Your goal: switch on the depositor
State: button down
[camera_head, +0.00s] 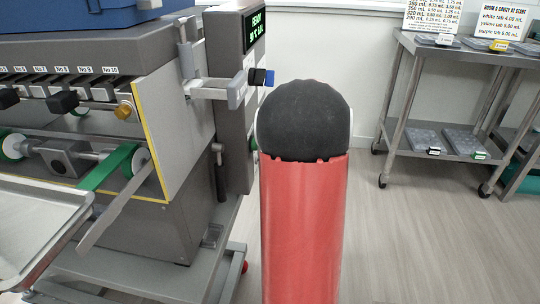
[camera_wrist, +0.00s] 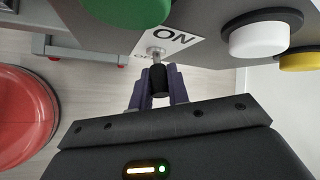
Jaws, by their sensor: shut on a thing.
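The depositor (camera_head: 170,190) is the large grey machine at the left of the head view, with a small screen (camera_head: 257,30) in green letters that reads READY. In the wrist view its switch is a small metal lever with a black grip (camera_wrist: 158,75), set on a white plate (camera_wrist: 172,40) marked ON and OFF. My gripper (camera_wrist: 158,88) is shut on the black grip, with a purple-grey finger on each side. I cannot tell which position the lever is in. My gripper and the switch are hidden in the head view.
Beside the switch are a green button (camera_wrist: 130,8), a white button (camera_wrist: 258,38) and a yellow button (camera_wrist: 302,60). A metal tray (camera_head: 40,225) sits at the lower left. A steel cart (camera_head: 440,115) with moulds and signs stands at the right. The floor (camera_head: 430,240) before it is clear.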

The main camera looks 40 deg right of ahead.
jog(key=c, duration=1.3)
grip_release()
jog(key=shift+c, duration=0.2)
jog(key=v, duration=0.7)
jog(key=shift+s+r, duration=0.25)
jog(key=shift+r, duration=0.05)
